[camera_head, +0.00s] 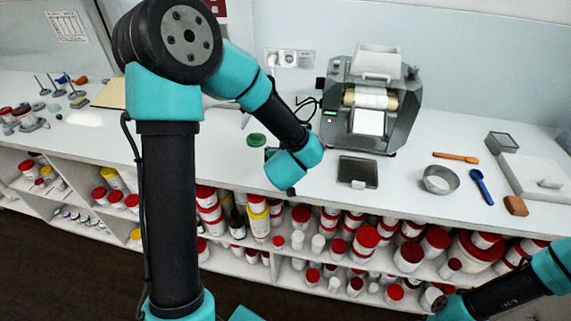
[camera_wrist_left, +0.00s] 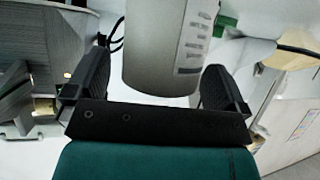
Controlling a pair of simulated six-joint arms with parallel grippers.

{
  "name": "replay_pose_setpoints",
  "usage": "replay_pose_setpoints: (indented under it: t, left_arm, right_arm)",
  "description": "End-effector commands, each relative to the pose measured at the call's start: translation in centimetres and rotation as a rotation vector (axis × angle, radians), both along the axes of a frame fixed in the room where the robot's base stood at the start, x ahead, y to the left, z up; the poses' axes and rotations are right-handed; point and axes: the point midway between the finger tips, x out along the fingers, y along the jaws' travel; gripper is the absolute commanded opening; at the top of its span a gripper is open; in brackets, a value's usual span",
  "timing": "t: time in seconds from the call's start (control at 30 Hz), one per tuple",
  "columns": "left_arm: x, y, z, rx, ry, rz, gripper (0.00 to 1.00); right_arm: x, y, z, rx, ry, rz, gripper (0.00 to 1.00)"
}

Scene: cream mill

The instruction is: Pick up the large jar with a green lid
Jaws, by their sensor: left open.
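The green lid of the large jar (camera_head: 256,140) shows in the head view on the white counter, just left of my left wrist. The jar's body is mostly hidden there by my arm. In the left wrist view a pale grey jar body (camera_wrist_left: 165,45) with a printed label stands between the two black fingers of my left gripper (camera_wrist_left: 158,80). The gripper is open, with a gap visible on each side of the jar. A bit of green (camera_wrist_left: 228,22) shows beside the jar; I cannot tell what it belongs to. My right gripper is not in view; only part of that arm shows at lower right.
A grey mill (camera_head: 370,105) stands right of the jar, with a dark flat scale (camera_head: 358,171) before it. A metal bowl (camera_head: 440,180), blue spoon (camera_head: 481,186) and orange spatula (camera_head: 456,157) lie farther right. Shelves below hold many red-lidded jars (camera_head: 367,237).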

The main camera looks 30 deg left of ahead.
Motion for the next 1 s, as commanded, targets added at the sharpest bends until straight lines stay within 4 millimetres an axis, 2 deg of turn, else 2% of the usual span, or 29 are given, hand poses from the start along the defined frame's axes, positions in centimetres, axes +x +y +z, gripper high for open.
replay_pose_setpoints:
  t: [0.57, 1.0]
  left_arm:
    - [0.45, 0.26, -0.25, 0.000, -0.001, 0.000, 0.99]
    - [0.44, 0.26, -0.25, 0.000, -0.001, 0.000, 0.57]
  right_arm:
    - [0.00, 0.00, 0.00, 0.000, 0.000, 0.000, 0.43]
    - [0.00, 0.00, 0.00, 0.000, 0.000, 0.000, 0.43]
